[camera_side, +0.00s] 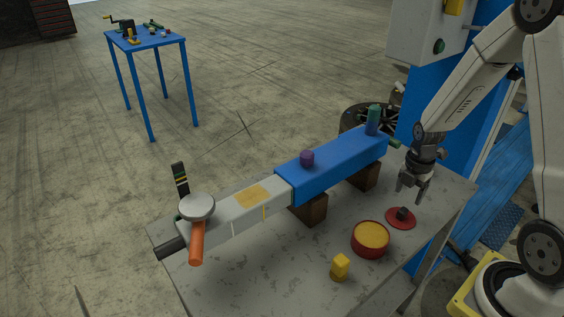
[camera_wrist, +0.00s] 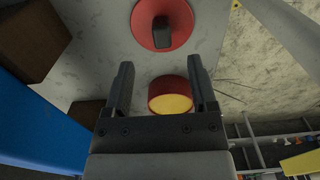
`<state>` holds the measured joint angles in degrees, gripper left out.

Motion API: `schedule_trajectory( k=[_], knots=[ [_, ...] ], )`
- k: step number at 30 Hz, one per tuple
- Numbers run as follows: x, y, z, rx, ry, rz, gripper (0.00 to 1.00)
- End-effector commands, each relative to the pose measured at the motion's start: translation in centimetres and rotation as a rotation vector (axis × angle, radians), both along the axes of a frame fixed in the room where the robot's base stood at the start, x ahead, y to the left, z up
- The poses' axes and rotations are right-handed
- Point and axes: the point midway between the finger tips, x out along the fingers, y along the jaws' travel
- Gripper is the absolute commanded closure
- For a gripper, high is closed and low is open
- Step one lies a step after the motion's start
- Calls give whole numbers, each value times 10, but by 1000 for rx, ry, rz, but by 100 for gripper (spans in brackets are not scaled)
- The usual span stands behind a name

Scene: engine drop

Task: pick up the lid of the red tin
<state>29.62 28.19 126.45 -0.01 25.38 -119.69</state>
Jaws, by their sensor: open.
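The red lid (camera_side: 400,221) lies flat on the grey table, a round disc with a dark block-shaped knob (camera_side: 403,213) on top. It also shows at the top of the wrist view (camera_wrist: 146,30), with the knob (camera_wrist: 161,32) near its middle. The red tin (camera_side: 370,246) stands open beside the lid, with yellow contents; it shows in the wrist view (camera_wrist: 170,101) between and beyond my fingers. My gripper (camera_side: 414,197) is above the table near the lid, apart from it. Its fingers (camera_wrist: 158,75) are open with nothing between them.
A long blue and grey beam (camera_side: 330,155) rests on brown blocks (camera_side: 310,208) left of the lid. A yellow piece (camera_side: 340,266) stands in front of the tin. A purple knob (camera_side: 307,158) and a green cylinder (camera_side: 373,117) are on the beam. The table's right edge is close.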

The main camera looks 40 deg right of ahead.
Motion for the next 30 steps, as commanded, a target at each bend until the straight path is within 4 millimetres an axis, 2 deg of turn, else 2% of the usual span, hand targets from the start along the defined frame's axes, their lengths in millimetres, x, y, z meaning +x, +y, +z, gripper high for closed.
schedule_trajectory(
  k=[6, 17, 30],
  knots=[
    [0, 0, -15, 1, 1, -1, 26],
    [-1, 1, -20, 0, 1, -1, 26],
    [-3, 2, -58, 1, 3, -1, 26]
  ],
)
